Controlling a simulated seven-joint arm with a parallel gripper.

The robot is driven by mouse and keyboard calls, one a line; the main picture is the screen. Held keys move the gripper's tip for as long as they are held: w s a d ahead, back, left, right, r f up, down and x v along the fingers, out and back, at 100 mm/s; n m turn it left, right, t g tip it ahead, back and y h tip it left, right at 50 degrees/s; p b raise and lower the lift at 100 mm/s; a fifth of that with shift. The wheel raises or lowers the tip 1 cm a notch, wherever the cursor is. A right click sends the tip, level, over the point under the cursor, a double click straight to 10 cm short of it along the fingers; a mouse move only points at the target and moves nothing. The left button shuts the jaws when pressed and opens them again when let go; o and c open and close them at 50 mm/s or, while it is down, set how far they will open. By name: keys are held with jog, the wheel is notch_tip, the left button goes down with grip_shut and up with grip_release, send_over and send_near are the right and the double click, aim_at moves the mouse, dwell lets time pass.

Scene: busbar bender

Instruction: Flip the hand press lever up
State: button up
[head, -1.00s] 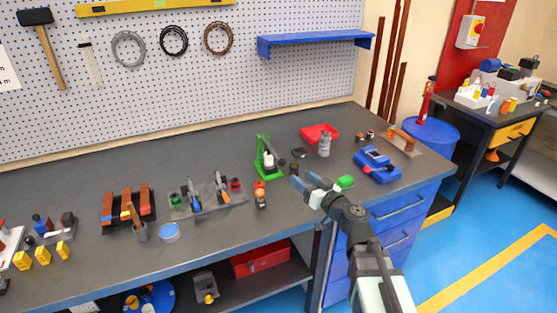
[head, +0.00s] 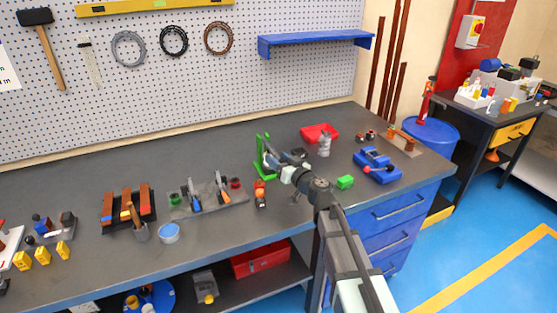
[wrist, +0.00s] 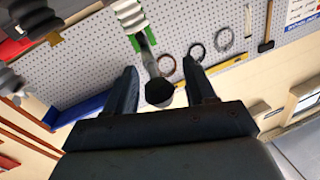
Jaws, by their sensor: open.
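The green hand press (head: 260,171) stands on the bench, partly hidden behind my gripper (head: 275,161) in the head view. In the wrist view the press shows a green part (wrist: 136,40) at the top. Its grey lever, with a round black knob (wrist: 159,92), reaches down from there between my fingers. My gripper (wrist: 159,68) is open, with one finger on each side of the lever. A gap shows between the lever and each finger, so it is not gripped. In the head view the lever's angle is hidden by the gripper.
A small orange-and-black item (head: 260,194) stands just left of my gripper. A grey fixture plate (head: 236,197) lies to the left.

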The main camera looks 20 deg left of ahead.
jog(key=shift+w+a, duration=0.1)
jog(key=shift+a, duration=0.1)
jog(key=shift+c, duration=0.5)
grip_shut()
